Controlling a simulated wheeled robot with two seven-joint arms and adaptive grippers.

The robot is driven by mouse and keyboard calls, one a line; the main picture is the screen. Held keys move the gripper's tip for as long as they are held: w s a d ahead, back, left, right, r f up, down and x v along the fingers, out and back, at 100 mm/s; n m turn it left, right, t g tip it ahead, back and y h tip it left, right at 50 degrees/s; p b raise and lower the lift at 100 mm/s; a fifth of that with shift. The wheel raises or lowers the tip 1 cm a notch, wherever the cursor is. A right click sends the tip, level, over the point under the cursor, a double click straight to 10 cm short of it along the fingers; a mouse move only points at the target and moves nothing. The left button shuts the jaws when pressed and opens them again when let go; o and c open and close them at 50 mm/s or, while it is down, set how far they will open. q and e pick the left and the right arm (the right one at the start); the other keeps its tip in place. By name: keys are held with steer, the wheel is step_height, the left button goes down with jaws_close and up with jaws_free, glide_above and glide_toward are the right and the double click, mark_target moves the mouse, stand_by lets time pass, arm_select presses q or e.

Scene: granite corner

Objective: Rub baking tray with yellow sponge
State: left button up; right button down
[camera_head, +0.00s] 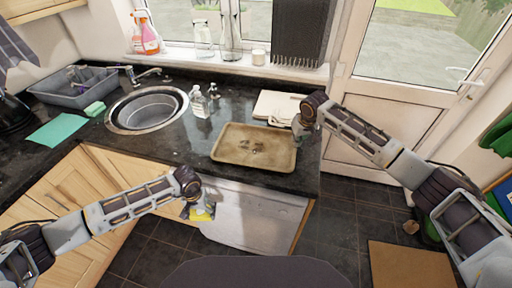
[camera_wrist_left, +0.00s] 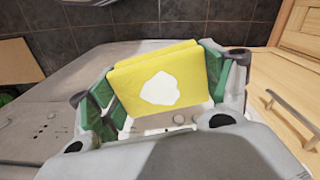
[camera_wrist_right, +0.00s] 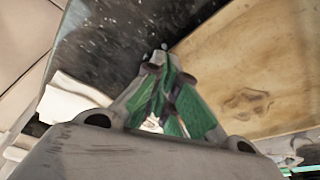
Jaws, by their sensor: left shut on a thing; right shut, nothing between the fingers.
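The baking tray (camera_head: 228,150) lies flat on the dark granite counter, tan with dark stains in its middle; part of it also shows in the right wrist view (camera_wrist_right: 262,62). My left gripper (camera_head: 202,211) is shut on the yellow sponge (camera_wrist_left: 165,80), which has a white patch on its face. It holds the sponge in front of the counter, below the counter top and apart from the tray. My right gripper (camera_wrist_right: 168,100) is shut and empty at the tray's right side; in the head view (camera_head: 300,130) its fingers are partly hidden. I cannot tell whether it touches the tray.
A round sink (camera_head: 118,122) with a basin is at the left, with a green sponge (camera_head: 95,108) and teal cloth (camera_head: 57,131) beside it. Small bottles (camera_head: 201,104) stand behind the tray. A pale board (camera_head: 275,104) lies behind it. The counter's front edge lies between sponge and tray.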

stand_by(0.3)
arm_select(q)
steer(key=shift+r+p, duration=2.45)
steer(key=shift+p, duration=0.05)
arm_select(e)
steer(key=shift+r, duration=1.9)
arm_select(q)
steer(key=shift+r+p, duration=0.7)
steer(key=shift+p, duration=0.05)
arm_select(e)
steer(key=shift+r, duration=1)
steer(key=shift+r, duration=0.15)
steer(key=v, duration=1.1)
steer(key=shift+s+r, duration=0.25)
steer(key=shift+r, duration=0.1)
